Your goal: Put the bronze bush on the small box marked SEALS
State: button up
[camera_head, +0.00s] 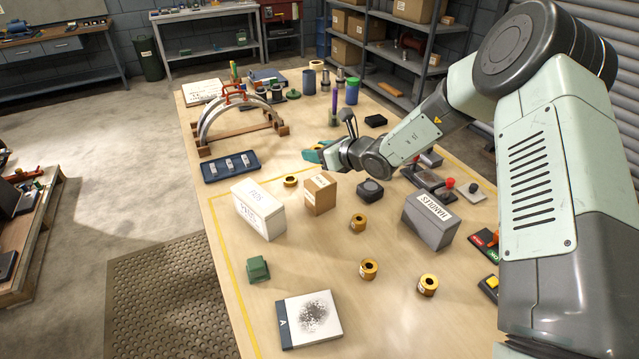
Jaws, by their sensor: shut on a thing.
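Several bronze bushes stand on the table: one beside the small cardboard box (291,181), one right of it (358,223), and two nearer the front (368,268) (428,285). The small brown cardboard box (320,194) has a pale label on top, too small to read; its visible top is bare. My gripper (313,153) is beyond this box, above the table, pointing left with teal fingers. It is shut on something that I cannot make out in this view.
A white lettered box (259,210) stands left of the cardboard box. A grey box marked HANDLES (430,218) stands right, a dark block (370,190) between. An arched casing (240,118) and blue tray (230,167) lie back left.

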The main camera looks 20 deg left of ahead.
aim_at(320, 181)
jog(key=shift+w+r+t, duration=0.3)
jog(key=shift+w+r, duration=0.3)
jog(key=shift+w, duration=0.1)
jog(key=shift+w+f+m, duration=0.2)
jog(key=shift+f+m, duration=0.05)
jog(key=shift+m, duration=0.05)
notch_tip(320, 181, down, 9)
jog(key=shift+r, duration=0.1)
jog(key=o, duration=1.3)
jog(key=shift+f, duration=0.25)
